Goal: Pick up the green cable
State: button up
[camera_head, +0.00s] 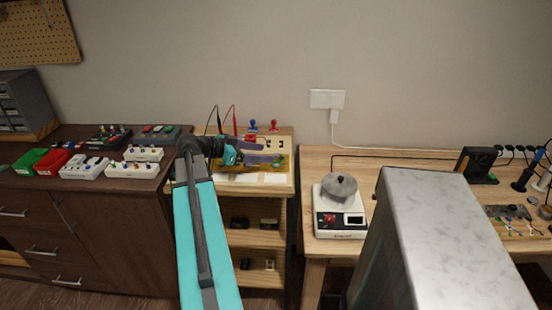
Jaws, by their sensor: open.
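I cannot make out a green cable for certain. My gripper (266,153) is over the top of the small wooden shelf unit (289,180), pointing right, with its dark fingers apart. A yellow-green patch (256,172) shows just below the fingers, partly hidden by them; I cannot tell what it is. A black lead (211,118) and a red lead (228,115) rise behind my wrist at the back of the shelf top. Whether the gripper touches anything is too small to tell.
Left, a dark cabinet (120,215) holds pedal-like boxes, a green bin (28,161) and a red bin (54,161). Right, a wooden table (400,165) holds a white device with a grey round top (339,188), and black cables (519,149). Blue (253,125) and red (273,125) knobbed items stand behind my gripper.

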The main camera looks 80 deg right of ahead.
aim_at(276, 155)
jog(key=shift+s+d+f, duration=0.1)
jog(key=shift+s, duration=0.05)
jog(key=shift+w+f+p+x, duration=0.1)
jog(key=shift+p+x, duration=0.3)
jog(key=shift+x, duration=0.85)
jog(key=shift+w+f+p+x, duration=0.15)
jog(key=shift+p+x, duration=0.2)
jog(key=shift+x, duration=0.85)
jog(key=shift+d, duration=0.1)
jog(key=c, duration=1.1)
jog(key=shift+r, duration=0.15)
notch_tip(276, 155, up, 10)
jog(key=b, duration=0.1)
jog(key=shift+c, duration=0.2)
